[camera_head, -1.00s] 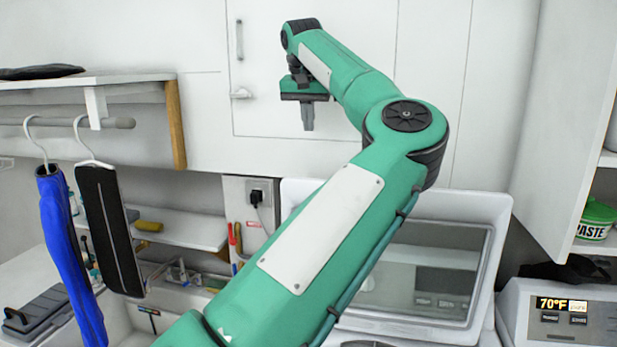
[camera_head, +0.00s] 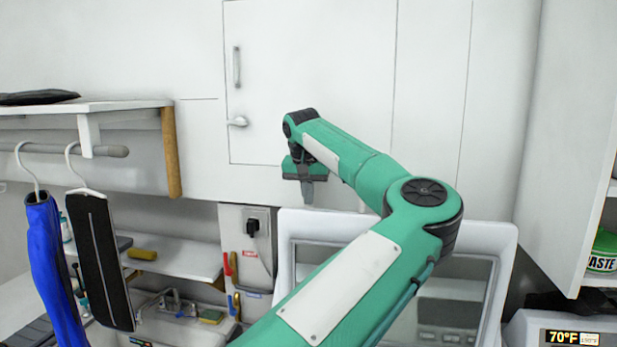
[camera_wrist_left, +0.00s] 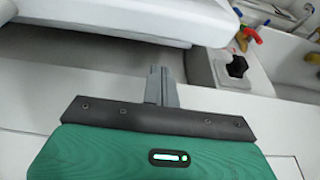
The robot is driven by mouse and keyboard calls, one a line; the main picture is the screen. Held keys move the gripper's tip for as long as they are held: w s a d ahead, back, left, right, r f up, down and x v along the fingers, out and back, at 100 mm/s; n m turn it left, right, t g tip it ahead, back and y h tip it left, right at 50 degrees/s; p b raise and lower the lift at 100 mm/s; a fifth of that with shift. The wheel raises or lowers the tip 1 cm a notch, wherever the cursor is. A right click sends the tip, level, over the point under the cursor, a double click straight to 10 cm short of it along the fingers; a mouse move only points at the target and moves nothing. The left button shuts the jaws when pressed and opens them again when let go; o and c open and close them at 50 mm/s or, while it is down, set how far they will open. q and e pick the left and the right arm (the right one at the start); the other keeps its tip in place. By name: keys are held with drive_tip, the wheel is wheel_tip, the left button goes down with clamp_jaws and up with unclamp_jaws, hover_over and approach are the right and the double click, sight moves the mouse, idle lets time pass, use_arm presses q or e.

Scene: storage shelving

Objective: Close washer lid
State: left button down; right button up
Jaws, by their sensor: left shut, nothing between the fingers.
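The washer lid (camera_head: 505,250) stands raised against the wall behind my left arm in the head view. It has a thick white frame around a dark glass window. My arm hides its middle and much of its left part. My left gripper (camera_head: 308,193) is shut and empty, pointing down above the lid's upper left corner, in front of the cabinet's bottom edge. In the left wrist view the narrow shut fingers (camera_wrist_left: 161,82) hold nothing. A thick white edge (camera_wrist_left: 110,22), which looks like the lid, lies beyond them, apart from the fingertips. My right gripper is not in view.
A white wall cabinet (camera_head: 310,60) is behind my forearm. A plugged-in outlet (camera_head: 252,227) is left of the lid. A blue garment (camera_head: 52,265) and a black one (camera_head: 100,260) hang at left. A control panel (camera_head: 572,336) is at lower right.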

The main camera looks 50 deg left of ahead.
use_arm(q)
drive_tip(key=shift+s+d+r+p, duration=0.15)
drive_tip(key=shift+s+d+p, duration=0.25)
drive_tip(key=shift+s+d, duration=0.65)
drive_tip(key=shift+s, duration=0.2)
